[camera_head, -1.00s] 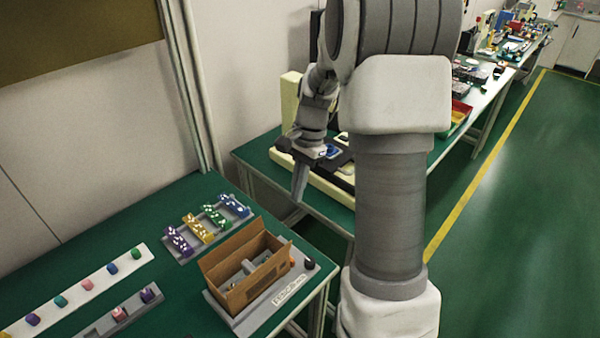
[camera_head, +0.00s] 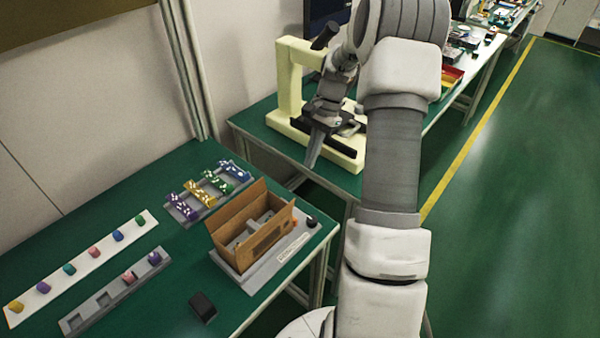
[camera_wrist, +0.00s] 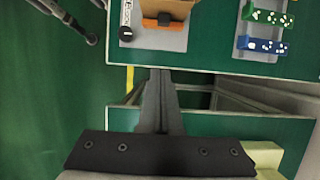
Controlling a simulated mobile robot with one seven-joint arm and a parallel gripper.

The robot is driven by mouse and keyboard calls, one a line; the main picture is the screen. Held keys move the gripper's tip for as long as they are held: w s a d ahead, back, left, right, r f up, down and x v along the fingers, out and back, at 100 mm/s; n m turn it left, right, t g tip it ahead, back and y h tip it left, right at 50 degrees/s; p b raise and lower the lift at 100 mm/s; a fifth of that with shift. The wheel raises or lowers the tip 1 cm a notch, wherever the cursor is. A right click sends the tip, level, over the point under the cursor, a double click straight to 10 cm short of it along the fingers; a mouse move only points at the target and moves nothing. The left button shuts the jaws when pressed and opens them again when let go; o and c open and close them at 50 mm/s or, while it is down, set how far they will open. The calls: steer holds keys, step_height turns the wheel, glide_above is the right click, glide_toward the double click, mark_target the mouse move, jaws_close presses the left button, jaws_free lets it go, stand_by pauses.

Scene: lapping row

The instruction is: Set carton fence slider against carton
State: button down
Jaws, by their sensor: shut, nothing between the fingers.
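The open brown carton (camera_head: 252,228) stands on a grey base plate (camera_head: 232,264) at the right end of the near green table. Its flaps are up and grey parts show inside. A small orange-and-black piece, which looks like the fence slider (camera_wrist: 163,20), is beside the carton's end in the wrist view. Only a bit of orange shows behind the carton in the head view. Whether it touches the carton is unclear. My gripper (camera_head: 311,164) is shut and empty, pointing down over the gap between the tables, apart from the carton. It also shows in the wrist view (camera_wrist: 160,74).
A black knob (camera_head: 312,222) stands on the plate's corner. A rack of coloured dotted blocks (camera_head: 208,190) sits behind the carton. A white strip (camera_head: 84,262) and grey tray (camera_head: 115,290) lie left. A cream frame (camera_head: 290,85) stands on the far table.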

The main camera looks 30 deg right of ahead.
steer(key=b+x, duration=0.1)
steer(key=x, duration=0.8)
steer(key=shift+f, duration=0.1)
steer(key=shift+s+a+r, duration=0.15)
steer(key=shift+s+a, duration=0.05)
steer(key=shift+a, duration=0.35)
steer(key=shift+s+a+r, duration=0.1)
steer(key=shift+s+a, duration=0.1)
steer(key=shift+a, duration=0.35)
steer(key=shift+s+a, duration=0.25)
steer(key=shift+a, duration=0.45)
steer(key=shift+s+a, duration=0.2)
steer(key=shift+a, duration=0.4)
